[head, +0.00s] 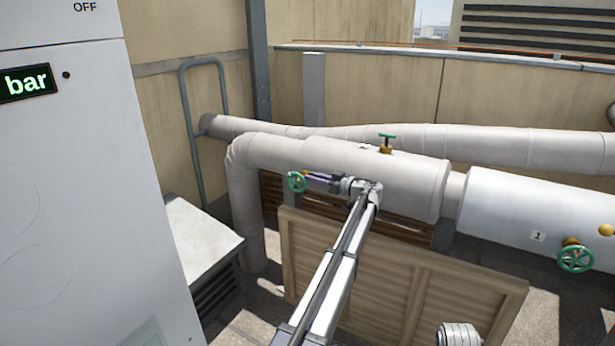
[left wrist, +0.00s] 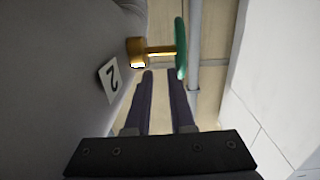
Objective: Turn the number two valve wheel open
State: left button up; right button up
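The number two valve has a green wheel (left wrist: 180,48) on a brass stem (left wrist: 160,50), beside a white tag (left wrist: 110,80) marked 2 in the left wrist view. The wheel is seen nearly edge-on there. In the head view, a green wheel (head: 297,181) on the near side of the thick pale pipe is just left of my left gripper (head: 310,179). In the left wrist view the gripper's two dark fingers (left wrist: 160,76) are apart with nothing between them. Their tips point at the stem and wheel, seemingly just short of them. My right gripper is not in view.
Another green valve wheel (head: 387,136) stands on top of the pipe (head: 330,160). A third wheel (head: 576,259) is at right near a tag marked 1 (head: 538,236). A wooden panel (head: 390,280) stands below the pipe. A white cabinet (head: 70,190) fills the left side.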

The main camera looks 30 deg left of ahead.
pick_arm(q)
jog(key=d, duration=0.8)
jog(key=shift+s+r+p, duration=0.25)
jog(key=shift+r+p, duration=0.2)
jog(key=shift+d, duration=0.1)
dwell(0.4)
jog(key=d, duration=0.8)
jog(key=shift+s+r+p, duration=0.35)
jog(key=shift+r+p, duration=0.05)
jog(key=shift+p, duration=0.05)
